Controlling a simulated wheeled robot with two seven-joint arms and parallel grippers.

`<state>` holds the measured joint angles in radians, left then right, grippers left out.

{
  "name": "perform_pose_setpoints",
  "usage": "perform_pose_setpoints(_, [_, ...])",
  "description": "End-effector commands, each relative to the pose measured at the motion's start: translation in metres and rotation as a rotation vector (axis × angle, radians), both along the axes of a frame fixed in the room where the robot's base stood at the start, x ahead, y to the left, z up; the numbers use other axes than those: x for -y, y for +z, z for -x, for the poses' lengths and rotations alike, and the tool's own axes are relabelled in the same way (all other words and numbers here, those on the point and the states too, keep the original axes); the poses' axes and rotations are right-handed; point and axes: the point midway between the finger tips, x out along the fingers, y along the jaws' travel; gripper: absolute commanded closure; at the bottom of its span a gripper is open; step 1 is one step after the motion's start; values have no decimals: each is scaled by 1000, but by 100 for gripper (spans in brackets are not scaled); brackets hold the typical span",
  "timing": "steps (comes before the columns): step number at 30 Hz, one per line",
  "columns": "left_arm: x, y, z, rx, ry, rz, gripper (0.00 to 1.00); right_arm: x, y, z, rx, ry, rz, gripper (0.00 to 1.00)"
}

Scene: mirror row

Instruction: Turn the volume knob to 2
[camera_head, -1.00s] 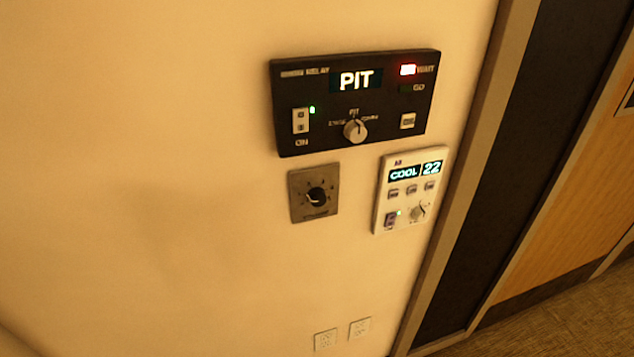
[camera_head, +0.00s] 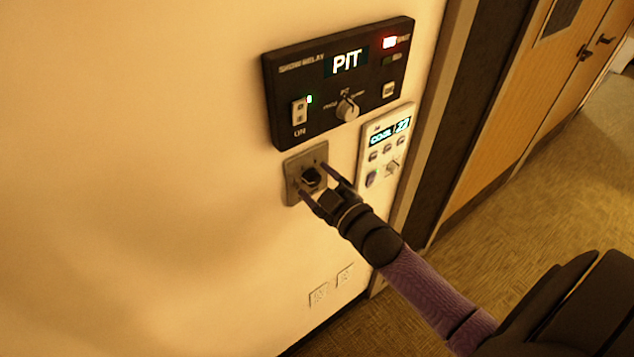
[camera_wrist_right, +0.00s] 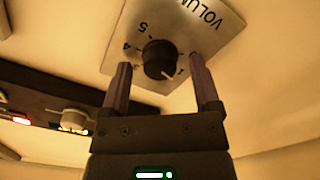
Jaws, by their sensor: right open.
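The volume knob (camera_head: 311,176) is a round black knob on a square grey metal plate (camera_head: 292,166) on the wall. My right gripper (camera_head: 314,182) is open in front of it, one finger toward each side. In the right wrist view the knob (camera_wrist_right: 158,56) shows between the open fingertips of the gripper (camera_wrist_right: 160,64), and I cannot tell whether they touch it. The plate (camera_wrist_right: 208,42) appears upside down there, with VOLUME and digits such as 4 and 5 printed on it. The knob's white pointer line points to the lower right; the digit there is unclear. My left gripper is not in view.
A black panel (camera_head: 285,105) reading PIT, with a switch and a selector knob, is just above the plate. A white COOL 22 panel (camera_head: 376,165) is close on the right. Wall outlets (camera_head: 319,294) are below. The wall to the left is bare.

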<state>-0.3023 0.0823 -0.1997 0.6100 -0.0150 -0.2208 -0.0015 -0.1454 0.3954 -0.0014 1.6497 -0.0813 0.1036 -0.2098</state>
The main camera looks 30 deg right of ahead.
Motion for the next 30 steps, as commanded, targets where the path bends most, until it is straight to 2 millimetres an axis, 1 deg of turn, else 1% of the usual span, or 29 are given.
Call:
perform_pose_setpoints(3, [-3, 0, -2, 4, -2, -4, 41, 0, 0, -5, -2, 0, 0, 20])
perform_pose_setpoints(8, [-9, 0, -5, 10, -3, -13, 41, 0, 0, -4, -2, 0, 0, 20])
perform_pose_setpoints(9, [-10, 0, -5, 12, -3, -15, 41, 0, 0, -4, -2, 0, 0, 22])
perform_pose_setpoints(11, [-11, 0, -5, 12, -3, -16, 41, 0, 0, -4, -2, 0, 0, 35])
perform_pose_setpoints(12, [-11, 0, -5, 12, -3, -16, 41, 0, 0, -4, -2, 0, 0, 43])
perform_pose_setpoints(14, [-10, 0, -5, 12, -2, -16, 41, 0, 0, -4, -2, 0, 0, 56])
perform_pose_setpoints(15, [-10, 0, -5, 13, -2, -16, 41, 0, 0, -4, -2, 0, 0, 64])
perform_pose_setpoints(17, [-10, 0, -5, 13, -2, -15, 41, 0, 0, -4, -2, 0, 0, 77])
perform_pose_setpoints(18, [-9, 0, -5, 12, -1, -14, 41, 0, 0, -4, -2, 0, 0, 86])
perform_pose_setpoints(20, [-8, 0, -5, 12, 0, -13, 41, 0, 0, -4, -2, 0, 0, 98])
perform_pose_setpoints(21, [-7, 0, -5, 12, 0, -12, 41, 0, 0, -4, -2, 0, 0, 100])
perform_pose_setpoints(30, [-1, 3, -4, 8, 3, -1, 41, 0, 1, -4, -5, 0, -33, 100])
